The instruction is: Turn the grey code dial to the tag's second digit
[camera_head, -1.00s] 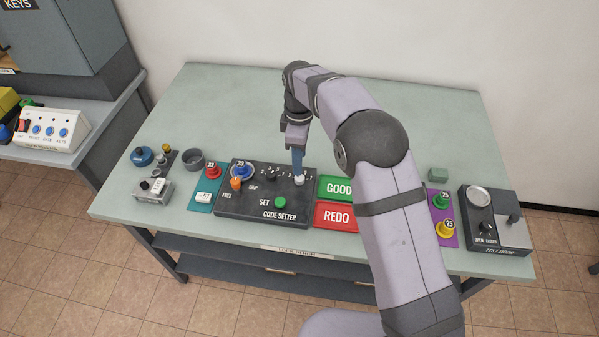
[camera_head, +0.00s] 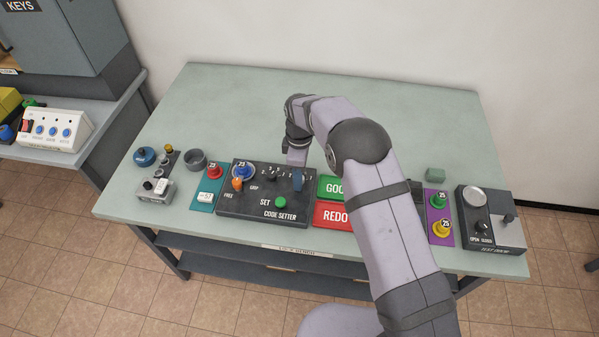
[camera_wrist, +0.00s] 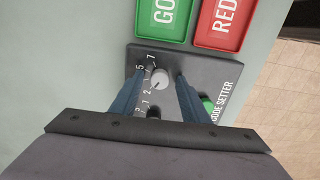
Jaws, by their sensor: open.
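The code setter (camera_head: 240,208) is a dark box on the table with a black dial (camera_head: 271,176) and a grey code dial at its right end. The grey code dial (camera_wrist: 160,78) shows in the wrist view, with white digits around it. My gripper (camera_head: 298,184) is over that dial and mostly hides it in the head view. In the wrist view, the open blue fingers (camera_wrist: 158,85) stand on either side of the dial, apart from it.
A green SET button (camera_head: 281,202) is near the dial. The blue (camera_head: 243,171) and orange (camera_head: 237,184) pieces are at the box's left. Green GOOD (camera_head: 331,188) and red REDO (camera_head: 333,215) trays adjoin its right side. The back of the table is clear.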

